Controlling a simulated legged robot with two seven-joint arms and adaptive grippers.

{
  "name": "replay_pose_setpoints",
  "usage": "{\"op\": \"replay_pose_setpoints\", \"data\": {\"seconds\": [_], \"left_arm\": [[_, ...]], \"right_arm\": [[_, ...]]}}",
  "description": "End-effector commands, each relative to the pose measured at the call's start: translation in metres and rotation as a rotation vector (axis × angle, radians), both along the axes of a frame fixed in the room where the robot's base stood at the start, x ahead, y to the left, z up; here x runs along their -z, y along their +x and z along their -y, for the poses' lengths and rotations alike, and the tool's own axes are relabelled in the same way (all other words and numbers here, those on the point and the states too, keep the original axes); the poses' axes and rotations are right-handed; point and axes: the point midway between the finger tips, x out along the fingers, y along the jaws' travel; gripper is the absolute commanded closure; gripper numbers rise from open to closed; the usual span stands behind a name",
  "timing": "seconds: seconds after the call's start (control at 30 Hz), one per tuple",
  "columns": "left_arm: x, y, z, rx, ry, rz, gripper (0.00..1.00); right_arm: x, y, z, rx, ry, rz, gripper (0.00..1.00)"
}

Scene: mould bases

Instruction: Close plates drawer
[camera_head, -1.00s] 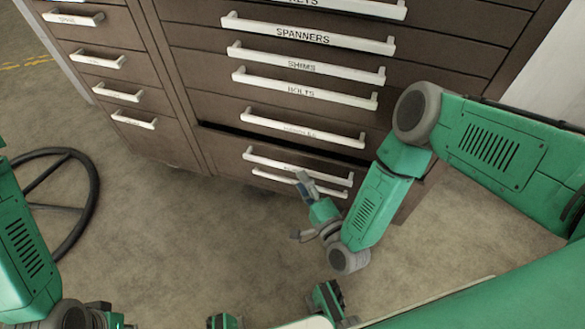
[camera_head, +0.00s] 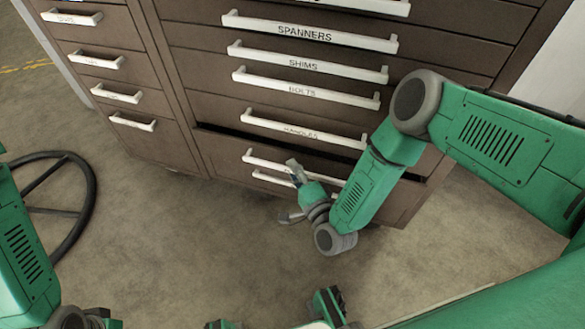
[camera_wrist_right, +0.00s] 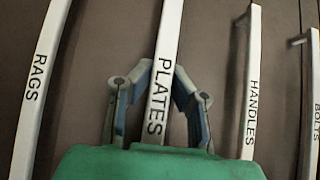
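The plates drawer (camera_head: 236,170) is low in the brown cabinet and stands slightly out, with a dark gap along its top edge. Its white handle, marked PLATES (camera_wrist_right: 166,50), runs up the middle of the right wrist view. My right gripper (camera_wrist_right: 164,72) has its fingers apart, one on each side of that handle as seen from the wrist. In the head view, my right gripper (camera_head: 294,170) is at the plates handle and covers part of it. I cannot tell whether the fingers touch the handle. My left gripper is not seen; only its arm shows at lower left.
The RAGS handle (camera_wrist_right: 40,75) and HANDLES handle (camera_wrist_right: 250,90) flank the plates handle. The SHIMS drawer handle (camera_head: 305,64) is higher up. A dark wheel-like ring (camera_head: 88,200) is at the left. The floor (camera_head: 200,255) before the cabinet is clear.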

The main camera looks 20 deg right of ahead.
Motion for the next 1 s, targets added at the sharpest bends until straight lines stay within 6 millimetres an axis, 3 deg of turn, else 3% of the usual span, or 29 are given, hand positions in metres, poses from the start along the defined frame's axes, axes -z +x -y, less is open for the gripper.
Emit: {"op": "replay_pose_setpoints", "data": {"seconds": [0.3, 0.53, 0.63, 1.0], "left_arm": [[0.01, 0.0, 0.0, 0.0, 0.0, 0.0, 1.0], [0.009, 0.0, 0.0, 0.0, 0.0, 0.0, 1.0], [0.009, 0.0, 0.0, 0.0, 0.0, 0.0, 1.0], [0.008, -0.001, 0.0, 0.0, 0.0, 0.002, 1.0]], "right_arm": [[0.003, 0.028, 0.018, -0.002, -0.001, -0.006, 1.0], [0.003, 0.027, 0.018, -0.004, -0.001, -0.01, 1.0], [0.003, 0.027, 0.018, -0.004, -0.001, -0.009, 0.64], [0.002, 0.025, 0.019, -0.003, 0.0, -0.006, 0.64]]}}
